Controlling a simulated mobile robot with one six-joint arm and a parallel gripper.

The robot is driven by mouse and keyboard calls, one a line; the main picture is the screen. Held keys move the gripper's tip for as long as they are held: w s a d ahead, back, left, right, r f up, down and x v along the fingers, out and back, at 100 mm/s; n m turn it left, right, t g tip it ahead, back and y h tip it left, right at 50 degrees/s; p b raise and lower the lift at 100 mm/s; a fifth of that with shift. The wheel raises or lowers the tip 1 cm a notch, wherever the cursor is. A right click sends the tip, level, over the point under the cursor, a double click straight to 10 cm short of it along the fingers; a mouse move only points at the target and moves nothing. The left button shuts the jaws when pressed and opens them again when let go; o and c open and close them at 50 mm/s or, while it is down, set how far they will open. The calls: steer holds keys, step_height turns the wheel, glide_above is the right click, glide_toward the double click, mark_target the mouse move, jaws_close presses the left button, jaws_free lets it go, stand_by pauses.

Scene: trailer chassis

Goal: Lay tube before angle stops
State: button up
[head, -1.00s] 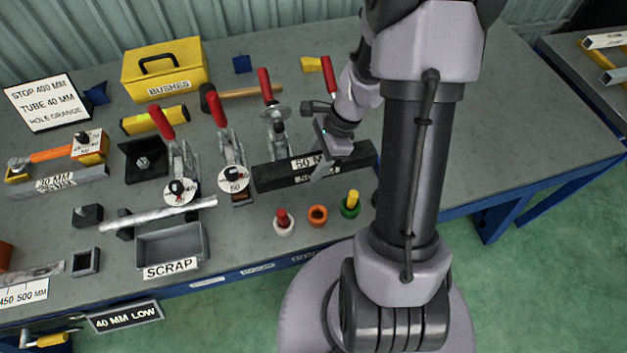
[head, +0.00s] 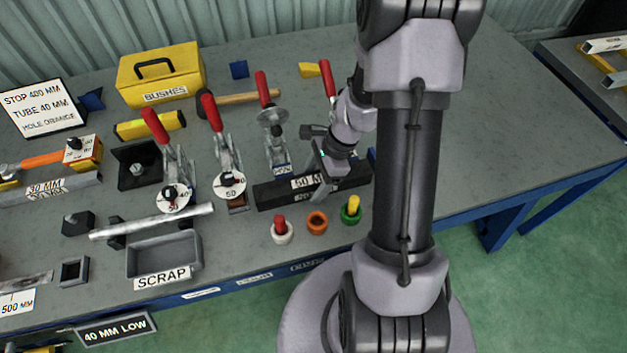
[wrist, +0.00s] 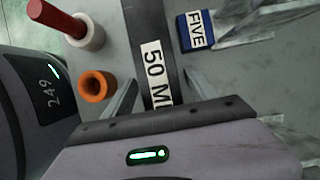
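A black square tube (head: 270,193) labelled 50 MM lies along the bench below the toggle clamps; it also shows in the wrist view (wrist: 145,25). My gripper (head: 322,190) is over its right half. In the wrist view its open fingers (wrist: 160,88) are apart, one on each side of the tube; contact cannot be told. A grey bar (wrist: 70,178) labelled 30 MM is not clear in that view, but it lies at the left in the head view (head: 45,190). A bare silver tube (head: 155,220) lies by small black blocks (head: 78,222). A black angle bracket (head: 137,170) stands behind them.
Red-handled toggle clamps (head: 222,150) stand behind the black tube. White, orange (head: 317,222) and green bushes stand before it. A SCRAP tray (head: 163,257) is front left. A yellow BUSHES box (head: 160,75) is at the back. The bench's right side is clear.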

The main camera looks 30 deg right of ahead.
steer(key=p+v, duration=0.6)
steer(key=v, duration=0.6)
steer(key=a+r+n+t+h, duration=0.1)
steer(key=a+r+n+h, duration=0.1)
steer(key=a+r+n, duration=0.85)
steer(key=s+a+r+n+t+b, duration=0.2)
steer(key=s+a+r+n+t, duration=0.1)
steer(key=s+a+r+n, duration=0.3)
steer(key=shift+s+a+r+t, duration=0.3)
steer(key=shift+s+a+r, duration=0.85)
steer(key=shift+s+r, duration=0.8)
